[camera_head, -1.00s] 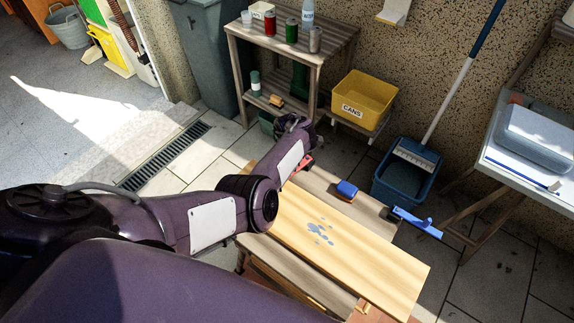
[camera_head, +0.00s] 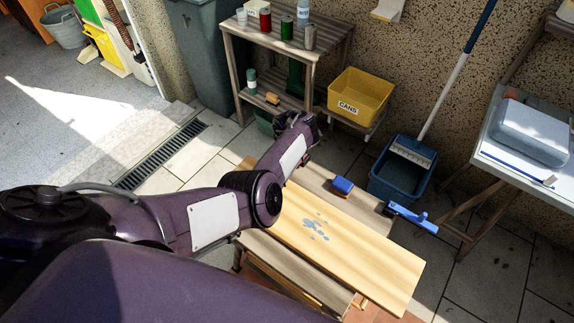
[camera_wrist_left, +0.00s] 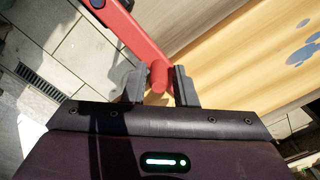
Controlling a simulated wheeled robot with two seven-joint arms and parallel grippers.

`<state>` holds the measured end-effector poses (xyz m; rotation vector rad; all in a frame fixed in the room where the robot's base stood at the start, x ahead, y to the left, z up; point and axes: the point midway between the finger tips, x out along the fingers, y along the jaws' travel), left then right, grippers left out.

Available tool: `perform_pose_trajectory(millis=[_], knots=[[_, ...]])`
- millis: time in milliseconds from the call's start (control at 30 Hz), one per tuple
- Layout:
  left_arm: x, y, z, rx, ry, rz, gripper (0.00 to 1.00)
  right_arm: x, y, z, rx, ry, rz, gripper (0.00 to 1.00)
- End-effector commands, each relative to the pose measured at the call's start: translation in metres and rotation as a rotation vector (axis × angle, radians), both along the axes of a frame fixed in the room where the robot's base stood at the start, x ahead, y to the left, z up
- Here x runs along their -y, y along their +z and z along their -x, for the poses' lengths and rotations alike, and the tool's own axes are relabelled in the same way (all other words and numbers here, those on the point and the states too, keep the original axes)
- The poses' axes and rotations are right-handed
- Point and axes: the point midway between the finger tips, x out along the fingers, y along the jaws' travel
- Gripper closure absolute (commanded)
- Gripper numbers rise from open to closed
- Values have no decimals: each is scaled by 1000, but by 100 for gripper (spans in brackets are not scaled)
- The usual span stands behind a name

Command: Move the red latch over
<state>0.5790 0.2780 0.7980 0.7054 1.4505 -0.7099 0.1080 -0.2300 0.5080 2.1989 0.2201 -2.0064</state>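The red latch (camera_wrist_left: 132,35) is at the edge of the light wooden board (camera_wrist_left: 225,70) in the left wrist view. Its arm runs from the top left to a rounded end between my left gripper's fingers. My left gripper (camera_wrist_left: 159,88) is open around that end, with a small gap visible on each side. In the head view the forearm and wrist cover the red latch. The board (camera_head: 350,245) lies tilted on a wooden frame, with grey-blue spots on it. My right gripper is not in view.
A blue sponge-like block (camera_head: 342,187) lies on the grey plank behind the board. A side table (camera_head: 520,140) is at the right.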

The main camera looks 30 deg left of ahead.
Motion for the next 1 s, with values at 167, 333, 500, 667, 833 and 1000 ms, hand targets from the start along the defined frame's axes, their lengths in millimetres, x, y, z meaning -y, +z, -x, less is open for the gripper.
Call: perform_pose_trajectory(millis=[167, 333, 500, 667, 833, 1000], knots=[[-1, 0, 0, 0, 0, -1, 62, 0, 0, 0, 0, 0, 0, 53], [-1, 0, 0, 0, 0, -2, 62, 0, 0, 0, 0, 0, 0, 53], [-1, 15, 0, 1, 1, -5, 62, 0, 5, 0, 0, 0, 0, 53], [-1, 43, -1, 2, 0, -4, 62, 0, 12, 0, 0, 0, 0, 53], [-1, 68, -1, 1, 0, -4, 62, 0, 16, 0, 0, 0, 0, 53], [0, 78, 0, 0, -2, -3, 62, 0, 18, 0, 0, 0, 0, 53]])
